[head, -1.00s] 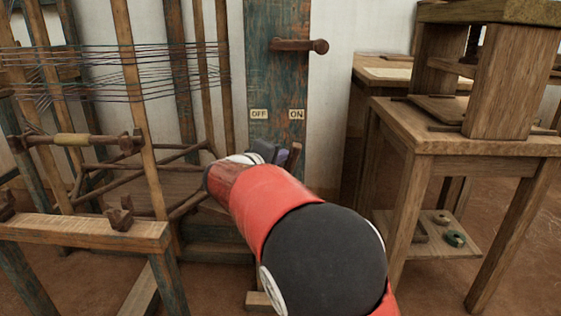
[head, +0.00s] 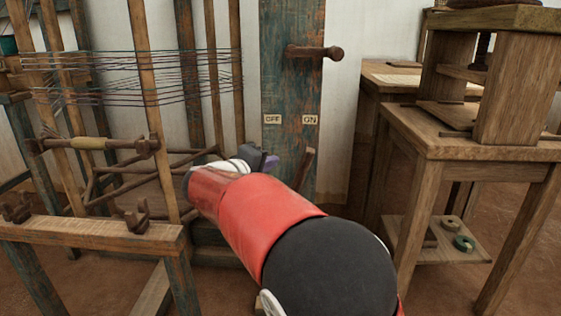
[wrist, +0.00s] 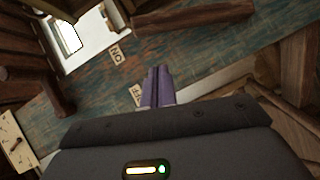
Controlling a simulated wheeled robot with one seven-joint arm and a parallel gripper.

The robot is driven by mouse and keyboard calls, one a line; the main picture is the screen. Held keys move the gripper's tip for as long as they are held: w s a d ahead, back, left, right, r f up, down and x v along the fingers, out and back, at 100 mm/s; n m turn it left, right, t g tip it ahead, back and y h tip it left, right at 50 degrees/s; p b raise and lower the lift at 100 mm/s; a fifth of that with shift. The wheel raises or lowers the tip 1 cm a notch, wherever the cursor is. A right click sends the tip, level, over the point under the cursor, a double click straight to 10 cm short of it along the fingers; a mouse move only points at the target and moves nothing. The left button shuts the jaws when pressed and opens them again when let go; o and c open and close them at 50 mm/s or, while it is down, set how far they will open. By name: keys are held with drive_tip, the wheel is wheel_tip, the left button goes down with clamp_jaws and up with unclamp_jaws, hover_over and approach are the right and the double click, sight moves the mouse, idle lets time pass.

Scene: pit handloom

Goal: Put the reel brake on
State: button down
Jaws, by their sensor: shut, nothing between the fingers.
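The reel brake looks to be the short wooden lever (head: 304,168) low on the blue-green post (head: 290,85). It leans right, with its top end under the ON label (head: 310,120). The OFF label (head: 272,119) is to the left. My gripper (head: 270,161) is shut and empty, left of the lever with a visible gap. In the wrist view my purple fingers (wrist: 158,86) are together and partly cover the OFF label (wrist: 136,95). The ON label (wrist: 117,53) shows beyond them, and the lever (wrist: 172,8) at the top edge. My arm hides the lever's lower surroundings.
A round-headed wooden peg (head: 315,52) sticks out higher on the post. The loom frame with stretched threads (head: 140,78) stands left, with a wooden rail (head: 90,233) in front.

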drive_tip(key=v, duration=0.5)
drive_tip(key=shift+s+a, duration=0.25)
drive_tip(key=s+d+m+g+y+p, duration=0.1)
drive_tip(key=s+d+m+g+p, duration=0.15)
drive_tip(key=s+d, duration=0.45)
drive_tip(key=s+d+m+g+y+p, duration=0.1)
drive_tip(key=s+d+g+p, duration=0.25)
drive_tip(key=d, duration=0.85)
drive_tip(key=s+d+m+g+y+p, duration=0.1)
drive_tip(key=s+m+y+p, duration=0.1)
drive_tip(key=s, duration=0.8)
drive_tip(key=s+d+f+m+y+p, duration=0.1)
drive_tip(key=s+y, duration=0.4)
drive_tip(key=s, duration=0.5)
drive_tip(key=d+m+p, duration=0.1)
drive_tip(key=m+p, duration=0.1)
drive_tip(key=shift+s+d+f+g+p, duration=0.2)
drive_tip(key=shift+f+g+p, duration=0.05)
drive_tip(key=shift+g+p, duration=0.15)
